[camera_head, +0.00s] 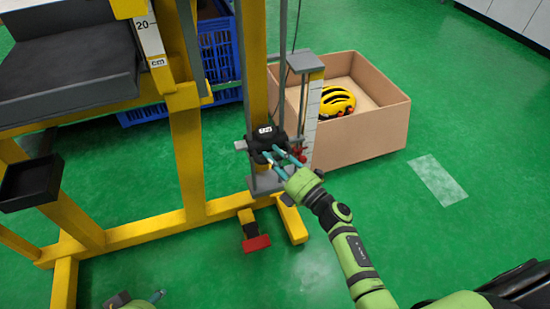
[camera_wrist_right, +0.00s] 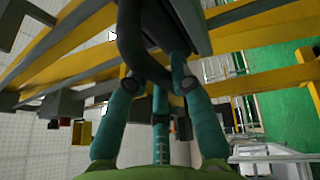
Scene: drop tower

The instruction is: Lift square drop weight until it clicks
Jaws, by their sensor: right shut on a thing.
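The square drop weight (camera_head: 262,140) is a dark block with a small white label on top. It sits low on the guide rails of the yellow drop tower (camera_head: 188,150). My right gripper (camera_head: 279,158) reaches it from the lower right, its teal fingers at the weight's near side. In the right wrist view, the fingers (camera_wrist_right: 155,85) close around a dark curved handle (camera_wrist_right: 133,45). My left gripper (camera_head: 157,297) shows only as a green and teal bit at the bottom edge; its opening cannot be made out.
A red pedal (camera_head: 256,243) lies at the tower's foot. Blue crates (camera_head: 218,50) stand behind the frame. A white ruled scale (camera_head: 312,110) stands beside the rails.

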